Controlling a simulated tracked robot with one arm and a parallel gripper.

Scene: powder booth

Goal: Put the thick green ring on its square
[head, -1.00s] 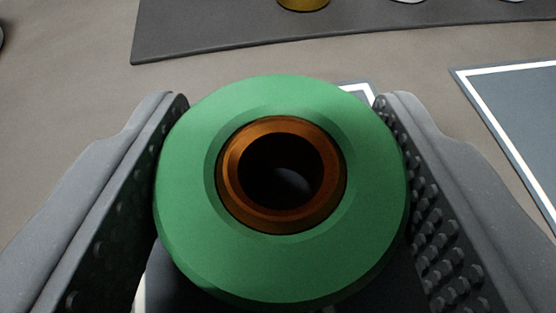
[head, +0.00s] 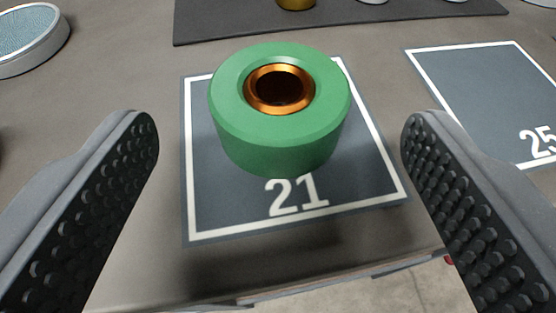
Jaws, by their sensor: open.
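The thick green ring (head: 279,140) with an orange metal inner sleeve (head: 250,90) stands upright on the dark square marked 21 (head: 220,211), toward the square's far part. The white border of the square shows on both sides of the ring and in front of it; part of the far border is hidden behind the ring. My gripper (head: 280,140) is open, one studded finger on each side of the square. The fingers are clear of the ring, which sits ahead between them.
A second square marked 25 (head: 480,95) lies to the right. A dark mat (head: 350,22) at the back holds a brass piece (head: 296,4) and other small items. A round, blue-topped dish (head: 30,38) is at the far left. The table's front edge (head: 330,278) is close.

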